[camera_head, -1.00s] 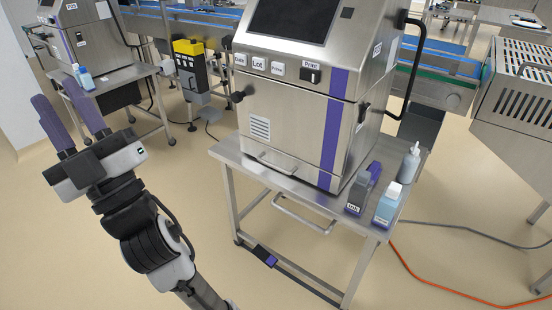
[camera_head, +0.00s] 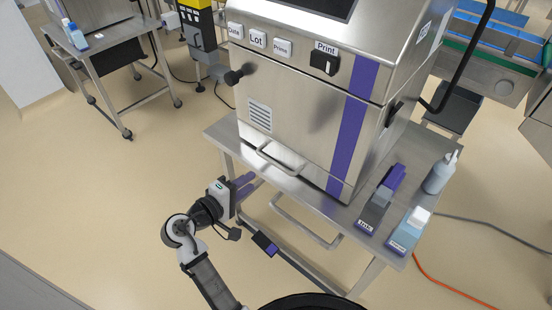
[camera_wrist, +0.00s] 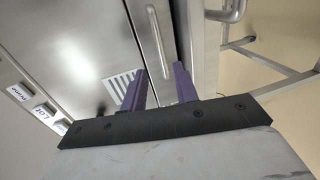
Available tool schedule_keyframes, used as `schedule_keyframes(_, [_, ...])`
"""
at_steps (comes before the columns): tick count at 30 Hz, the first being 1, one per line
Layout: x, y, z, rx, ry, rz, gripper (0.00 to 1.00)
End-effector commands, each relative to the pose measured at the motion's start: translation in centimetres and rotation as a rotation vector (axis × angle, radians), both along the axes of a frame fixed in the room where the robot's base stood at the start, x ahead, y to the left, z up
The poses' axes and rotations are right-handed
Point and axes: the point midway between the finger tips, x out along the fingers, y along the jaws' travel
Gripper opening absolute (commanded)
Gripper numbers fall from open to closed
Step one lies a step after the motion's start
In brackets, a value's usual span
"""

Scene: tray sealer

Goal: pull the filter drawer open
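The filter drawer's front is low on the steel machine, below the slotted vent, with a curved bar handle (camera_head: 280,160). I cannot make out the drawer's edges clearly; it looks shut. My gripper (camera_head: 248,185) is left of the handle and somewhat lower in the head view, pointing toward the machine. Its two purple fingers are apart and empty. In the wrist view, the fingers (camera_wrist: 161,82) point at the machine front, and the drawer handle (camera_wrist: 157,42) appears ahead, in line with the gap between them. A space remains between fingers and handle.
The machine stands on a steel table (camera_head: 225,135) with its own lower front handle (camera_head: 305,225).

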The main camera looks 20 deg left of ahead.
Motion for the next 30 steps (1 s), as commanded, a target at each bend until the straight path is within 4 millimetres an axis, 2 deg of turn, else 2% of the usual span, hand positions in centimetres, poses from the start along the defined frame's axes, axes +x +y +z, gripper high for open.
schedule_keyframes(9, [6.2, -2.3, -1.1, 0.0, 0.0, -0.003, 0.3])
schedule_keyframes(15, [9.5, -3.5, -1.9, 0.002, 0.0, -0.001, 0.3])
schedule_keyframes(21, [11.1, -4.0, -2.3, 0.003, -0.002, 0.001, 0.3])
schedule_keyframes(30, [11.4, -4.1, -2.5, 0.004, -0.002, 0.002, 0.3])
